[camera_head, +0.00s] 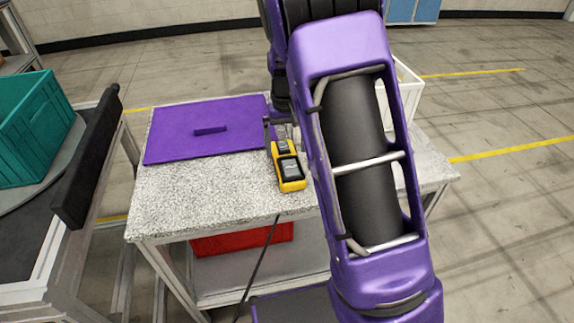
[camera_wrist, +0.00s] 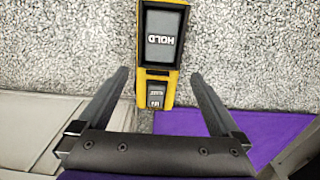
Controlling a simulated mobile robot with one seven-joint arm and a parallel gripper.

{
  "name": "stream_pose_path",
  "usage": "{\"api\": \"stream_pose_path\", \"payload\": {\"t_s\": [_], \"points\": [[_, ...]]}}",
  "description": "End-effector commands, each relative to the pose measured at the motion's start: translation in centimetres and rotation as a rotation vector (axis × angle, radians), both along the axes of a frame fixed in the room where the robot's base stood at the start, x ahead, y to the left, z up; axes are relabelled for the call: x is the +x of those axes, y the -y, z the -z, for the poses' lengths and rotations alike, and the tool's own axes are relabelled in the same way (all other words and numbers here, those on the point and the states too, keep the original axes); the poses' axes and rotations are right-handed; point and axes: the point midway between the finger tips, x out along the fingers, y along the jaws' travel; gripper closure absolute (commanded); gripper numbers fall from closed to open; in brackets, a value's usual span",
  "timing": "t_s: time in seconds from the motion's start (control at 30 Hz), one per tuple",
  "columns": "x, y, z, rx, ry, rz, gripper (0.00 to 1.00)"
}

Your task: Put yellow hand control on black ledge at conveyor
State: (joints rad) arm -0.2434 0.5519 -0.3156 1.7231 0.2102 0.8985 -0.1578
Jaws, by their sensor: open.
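The yellow hand control (camera_head: 291,174) lies on the speckled grey table (camera_head: 190,200), next to the purple board. In the wrist view the hand control (camera_wrist: 178,42) shows a dark screen reading HOLD and a small button panel at its near end. My gripper (camera_wrist: 160,78) is open, with one finger to each side of the control's near end; the fingers look apart from it. In the head view my arm covers part of the table and most of the gripper. The black ledge (camera_head: 88,158) runs along the conveyor's side at the left.
A purple board (camera_head: 180,140) with a raised handle lies on the table's far left part. A teal crate (camera_head: 38,130) stands on the conveyor (camera_head: 25,235) beyond the ledge. A white bin (camera_head: 408,95) is behind my arm. A red bin (camera_head: 240,238) is below the tabletop, and a black cable hangs in front.

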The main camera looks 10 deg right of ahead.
Motion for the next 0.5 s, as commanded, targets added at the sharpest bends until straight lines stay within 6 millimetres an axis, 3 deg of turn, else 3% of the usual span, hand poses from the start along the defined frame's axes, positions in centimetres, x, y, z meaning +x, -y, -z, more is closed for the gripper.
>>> {"api": "stream_pose_path", "payload": {"t_s": [0.23,0.5], "points": [[-0.6,0.2,3.8,-0.001,-0.004,-0.001,0.0],[-0.6,0.2,4.3,-0.001,-0.001,-0.001,0.0]]}}
